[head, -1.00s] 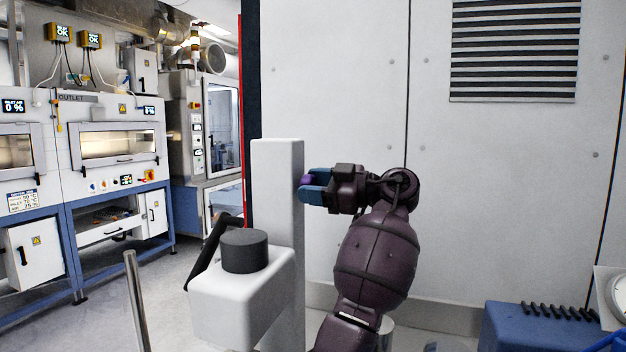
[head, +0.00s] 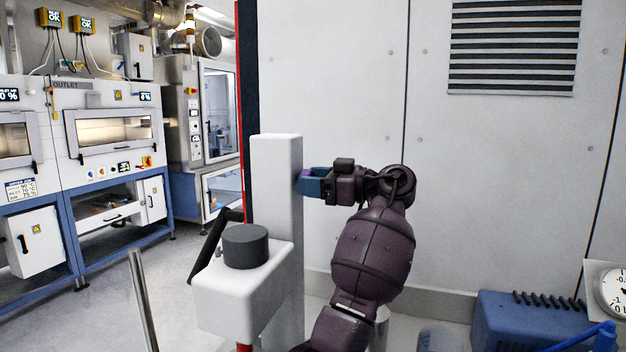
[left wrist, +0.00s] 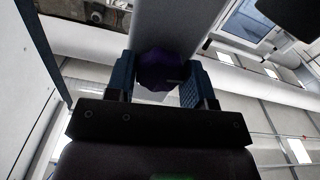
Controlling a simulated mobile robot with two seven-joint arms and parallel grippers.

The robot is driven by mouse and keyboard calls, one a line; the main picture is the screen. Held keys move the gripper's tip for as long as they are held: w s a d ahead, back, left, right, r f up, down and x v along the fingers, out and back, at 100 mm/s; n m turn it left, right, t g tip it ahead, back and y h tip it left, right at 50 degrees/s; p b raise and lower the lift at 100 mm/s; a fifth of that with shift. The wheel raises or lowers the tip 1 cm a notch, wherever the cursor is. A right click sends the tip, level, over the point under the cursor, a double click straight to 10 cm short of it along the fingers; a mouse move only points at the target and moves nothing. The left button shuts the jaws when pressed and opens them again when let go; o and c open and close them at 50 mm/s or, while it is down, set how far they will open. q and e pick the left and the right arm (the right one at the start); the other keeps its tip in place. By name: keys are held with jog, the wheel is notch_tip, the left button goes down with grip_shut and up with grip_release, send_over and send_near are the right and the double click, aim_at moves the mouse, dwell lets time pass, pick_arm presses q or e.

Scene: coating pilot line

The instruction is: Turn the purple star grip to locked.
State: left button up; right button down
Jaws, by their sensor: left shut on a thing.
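The purple star grip (head: 305,173) sits on the right side of a white upright post (head: 275,185), mostly hidden by my gripper in the head view. In the left wrist view the purple grip (left wrist: 163,70) shows as a dark lobed knob between the blue fingers, with the pale post behind it. My left gripper (head: 312,184) comes to the post from the right and is shut on the grip. It also shows in the left wrist view (left wrist: 160,82), one finger on each side of the grip. No locked mark is readable. My right gripper is not in view.
A white block with a dark round cap (head: 245,247) juts from the post's front, with a black handle (head: 213,243) beside it. A blue case (head: 525,325) and a round gauge (head: 612,293) stand at lower right. A panelled wall (head: 510,190) is behind; ovens (head: 110,130) stand left.

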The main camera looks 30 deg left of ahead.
pick_arm(q)
jog(key=m+p, duration=0.4)
jog(key=m, duration=0.5)
jog(key=shift+m, duration=0.3)
jog(key=o, duration=1.1)
